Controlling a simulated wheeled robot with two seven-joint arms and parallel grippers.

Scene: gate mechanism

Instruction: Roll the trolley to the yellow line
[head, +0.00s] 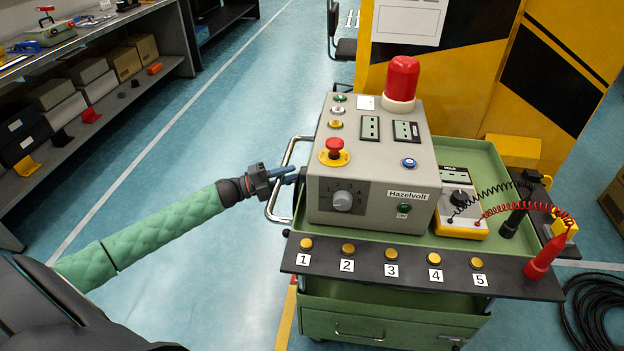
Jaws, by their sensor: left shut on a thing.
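The green trolley (462,241) stands in the middle right of the head view, carrying a grey Hazelvolt control box (365,165). A metal handle (273,208) sticks out from its left side. My left gripper (284,173) is at this handle, shut on it, with its arm reaching in from the lower left. The exact finger contact is small and partly hidden. A strip of yellow line (285,322) shows on the floor at the trolley's near left corner; the trolley hides the rest. My right gripper is not in view.
A yellow and black machine housing (475,70) stands close behind the trolley. Shelves with boxes (88,70) line the left side. A black cable coil (597,308) lies on the floor at the lower right. The blue floor left of the trolley is clear.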

